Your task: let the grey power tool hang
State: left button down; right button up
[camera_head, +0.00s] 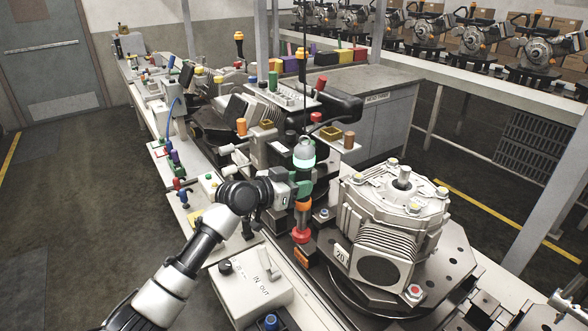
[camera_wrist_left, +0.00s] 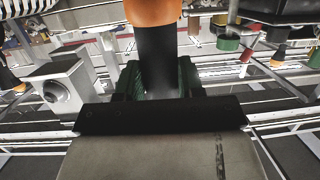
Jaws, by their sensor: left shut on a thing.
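The grey power tool (camera_head: 304,152) stands upright beside the engine block, with a grey top, a pale teal glowing ring, an orange band and a red lower end. A thin dark line rises from its top. My left gripper (camera_head: 303,189) comes in from the left and is shut around the tool's middle with its green fingers. In the left wrist view, the tool's dark shaft (camera_wrist_left: 157,60) sits between the green fingers (camera_wrist_left: 158,82), with the orange band above. The gripped part is partly hidden by the fingers.
A grey engine block (camera_head: 395,205) on a dark fixture plate stands just right of the tool. A white control box (camera_head: 252,285) is below my left arm. Crowded fixtures line the conveyor behind. Open floor (camera_head: 75,200) lies to the left.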

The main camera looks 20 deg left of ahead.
pick_arm(q)
jog(key=r, duration=0.1)
jog(key=w+a, duration=0.1)
jog(key=r, duration=0.1)
jog(key=shift+w+a+r, duration=0.25)
jog(key=shift+w+r, duration=0.05)
jog(key=shift+r, duration=0.05)
dwell(0.6)
jog(key=c, duration=1)
grip_release()
